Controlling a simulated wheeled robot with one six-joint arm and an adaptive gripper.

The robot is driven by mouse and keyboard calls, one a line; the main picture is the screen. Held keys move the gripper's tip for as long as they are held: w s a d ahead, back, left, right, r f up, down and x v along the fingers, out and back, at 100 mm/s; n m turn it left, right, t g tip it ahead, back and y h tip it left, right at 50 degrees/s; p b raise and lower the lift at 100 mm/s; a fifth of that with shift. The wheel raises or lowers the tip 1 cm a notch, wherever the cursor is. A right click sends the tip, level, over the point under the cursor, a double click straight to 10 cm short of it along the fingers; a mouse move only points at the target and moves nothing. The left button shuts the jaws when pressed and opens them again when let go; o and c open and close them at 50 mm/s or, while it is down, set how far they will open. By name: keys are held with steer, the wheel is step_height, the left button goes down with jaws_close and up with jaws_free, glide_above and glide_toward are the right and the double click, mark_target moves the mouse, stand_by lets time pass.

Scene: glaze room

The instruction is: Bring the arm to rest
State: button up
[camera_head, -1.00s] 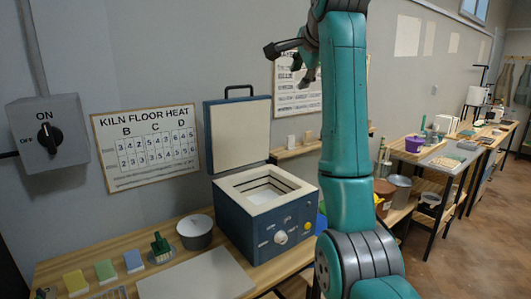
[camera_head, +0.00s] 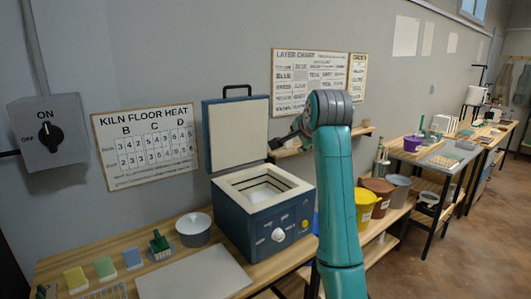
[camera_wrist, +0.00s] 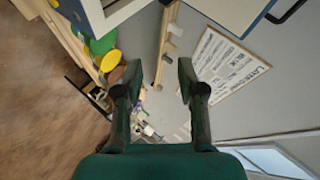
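My gripper (camera_wrist: 160,78) is open in the wrist view, with its two dark green fingers spread and nothing between them. In the head view it shows small and partly hidden behind my arm's bent joint, near the wall shelf and to the right of the raised kiln lid. My teal arm stands upright at the right of the kiln (camera_head: 238,228), in front of the workbench. The kiln is a blue box with a pale rim, its lid (camera_head: 237,135) standing open. Its chamber looks empty from here.
A wall shelf (camera_head: 290,152) with small pieces lies close behind my gripper. The layer chart (camera_head: 300,75) hangs above. A yellow bucket (camera_head: 368,207) and brown bucket (camera_head: 380,186) stand right of my arm. A grey pot (camera_head: 193,229) sits left of the kiln.

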steer(key=s+d+f+n, duration=0.1)
steer(key=s+f, duration=0.2)
steer(key=f, duration=1.2)
steer(key=s+d+f+n, duration=0.2)
steer(key=s+f, duration=0.1)
steer(key=f, duration=1.1)
steer(key=s+d+f+n+t, duration=0.2)
steer(key=s+d+f, duration=0.1)
steer(key=s+f, duration=1.55)
steer(key=s+d+f+n+h, duration=0.1)
steer(key=s+f+n, duration=0.1)
steer(key=s, duration=1)
steer(key=s+d+f+n, duration=0.2)
steer(key=s+f, duration=0.1)
steer(key=s, duration=1)
steer(key=s+r+n, duration=0.1)
steer(key=s+r, duration=0.4)
steer(key=s, duration=0.4)
steer(key=s+r+n+t, duration=0.1)
steer(key=s+r, duration=0.5)
steer(key=s, duration=0.4)
steer(key=shift+s+d+n+h, duration=0.2)
steer(key=shift+s+n+h, duration=0.05)
steer(key=shift+n+h, duration=0.05)
